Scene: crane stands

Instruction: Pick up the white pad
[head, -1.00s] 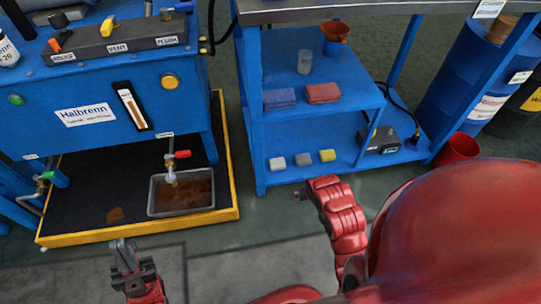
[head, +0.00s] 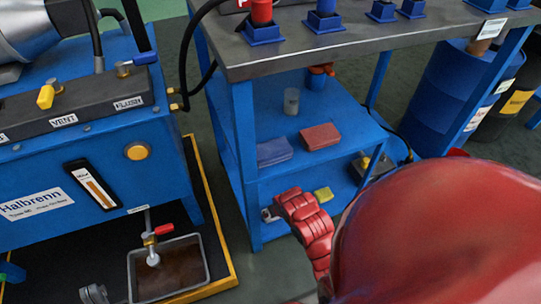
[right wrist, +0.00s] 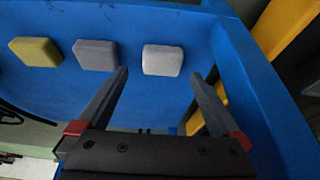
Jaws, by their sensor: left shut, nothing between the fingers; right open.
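The white pad (right wrist: 162,60) lies on the blue lower shelf in the right wrist view, at the right end of a row beside a grey pad (right wrist: 96,55) and a yellow pad (right wrist: 35,51). My right gripper (right wrist: 159,76) is open and empty, its fingertips just short of the white pad, one toward each side of it. In the head view my red right arm reaches to the lower shelf and hides most of the white and grey pads; the yellow pad (head: 323,194) shows. My left gripper (head: 94,293) is shut and empty at the bottom left edge.
A blue shelf post (right wrist: 255,80) stands close right of my right gripper. Above, the middle shelf (head: 325,105) holds folded blue (head: 273,151) and red cloths (head: 320,136) and a clear cup (head: 291,101). A drip tray (head: 205,272) lies at left.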

